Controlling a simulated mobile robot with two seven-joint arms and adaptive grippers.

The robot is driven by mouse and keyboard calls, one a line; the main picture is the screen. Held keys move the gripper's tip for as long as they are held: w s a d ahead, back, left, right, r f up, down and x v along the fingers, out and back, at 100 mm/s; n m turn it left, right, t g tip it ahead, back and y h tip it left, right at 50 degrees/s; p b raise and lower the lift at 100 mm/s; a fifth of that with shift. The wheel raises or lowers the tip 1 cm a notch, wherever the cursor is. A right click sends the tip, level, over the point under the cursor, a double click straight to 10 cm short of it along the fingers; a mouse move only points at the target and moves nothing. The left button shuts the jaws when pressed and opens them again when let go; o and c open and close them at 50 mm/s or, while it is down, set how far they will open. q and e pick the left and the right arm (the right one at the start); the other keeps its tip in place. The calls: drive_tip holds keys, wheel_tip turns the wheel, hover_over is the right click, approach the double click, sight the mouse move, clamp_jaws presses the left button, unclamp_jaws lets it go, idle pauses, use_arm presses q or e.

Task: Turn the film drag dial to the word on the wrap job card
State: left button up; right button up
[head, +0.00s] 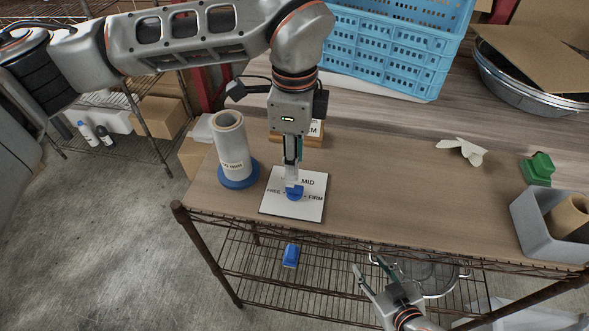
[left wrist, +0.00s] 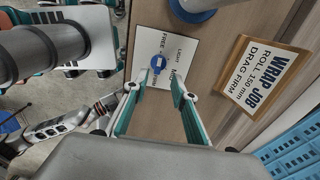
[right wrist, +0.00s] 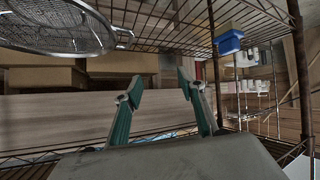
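The blue film drag dial (head: 295,193) sits on a white plate (head: 312,208) marked FREE, MID and FIRM; LIGHT is readable in the left wrist view. The dial (left wrist: 157,62) shows there too, but I cannot tell its pointed word. The wrap job card (left wrist: 262,75) reads "WRAP JOB, ROLL 150 mm, DRAG FIRM"; in the head view it is mostly hidden behind my left wrist. My left gripper (left wrist: 160,82) is open and empty, pointing down just above the dial; contact is unclear. My right gripper (head: 376,279) is open and empty, low in front of the table's edge.
A film roll (head: 232,145) stands on a blue base (head: 239,176) left of the plate. A blue crate (head: 388,50) is at the back. A grey bin (head: 537,228) and a green object (head: 538,168) are at right. The table's middle is mostly clear.

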sight(295, 187)
use_arm(q)
drive_tip(key=f, duration=0.2)
drive_tip(key=shift+s+f, duration=0.2)
drive_tip(key=shift+f, duration=0.15)
wheel_tip(295, 187, down, 3)
drive_tip(key=shift+f+p, duration=0.2)
drive_tip(key=shift+p, duration=0.15)
drive_tip(key=shift+f, duration=0.5)
use_arm(e)
drive_tip(key=shift+s+a+r, duration=0.1)
drive_tip(key=shift+s+r, duration=0.15)
drive_tip(key=shift+s, duration=0.15)
use_arm(q)
drive_tip(key=c, duration=0.6)
clamp_jaws()
use_arm(e)
drive_tip(key=shift+s+f, duration=0.15)
drive_tip(key=shift+f, duration=0.1)
